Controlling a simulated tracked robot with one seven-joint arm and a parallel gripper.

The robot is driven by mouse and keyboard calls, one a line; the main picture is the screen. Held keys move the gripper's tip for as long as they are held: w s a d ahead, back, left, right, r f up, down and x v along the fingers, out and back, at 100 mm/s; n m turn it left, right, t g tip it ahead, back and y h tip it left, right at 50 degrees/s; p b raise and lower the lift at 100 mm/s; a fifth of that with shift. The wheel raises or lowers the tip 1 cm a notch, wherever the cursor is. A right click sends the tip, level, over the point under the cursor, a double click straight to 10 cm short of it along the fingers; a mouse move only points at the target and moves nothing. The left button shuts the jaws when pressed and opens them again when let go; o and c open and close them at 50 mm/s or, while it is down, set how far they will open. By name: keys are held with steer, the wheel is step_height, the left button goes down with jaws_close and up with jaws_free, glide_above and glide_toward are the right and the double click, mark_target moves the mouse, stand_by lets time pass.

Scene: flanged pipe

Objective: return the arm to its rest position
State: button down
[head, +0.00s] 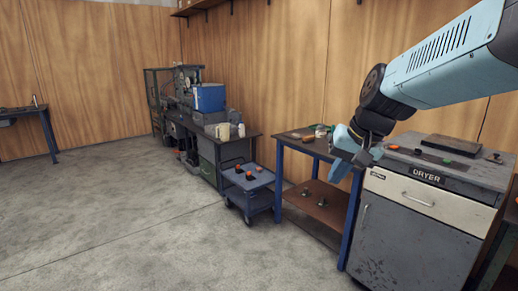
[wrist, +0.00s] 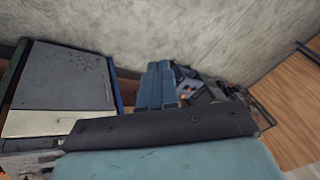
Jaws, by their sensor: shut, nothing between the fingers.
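My gripper (head: 348,156) is at the end of my light-blue arm, which reaches in from the upper right in the head view. Its fingers point down and sit in front of the blue-legged table and the left side of the dryer cabinet. In the wrist view, the two blue fingers (wrist: 158,84) lie side by side, closed together, with nothing seen between them. No flanged pipe can be made out in either view.
The grey dryer cabinet (head: 410,232) stands at the right with small items on top. A blue-legged table (head: 312,204) and a blue cart (head: 249,179) stand left of it. A workbench with machines (head: 205,125) is farther back. The concrete floor (head: 120,210) at left is clear.

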steer(key=s+d+n+t+h, duration=0.1)
steer(key=s+d+h, duration=0.2)
steer(key=s+d, duration=0.3)
steer(key=shift+s+n+t, duration=0.3)
steer(key=shift+s+n, duration=0.1)
steer(key=shift+s, duration=2.15)
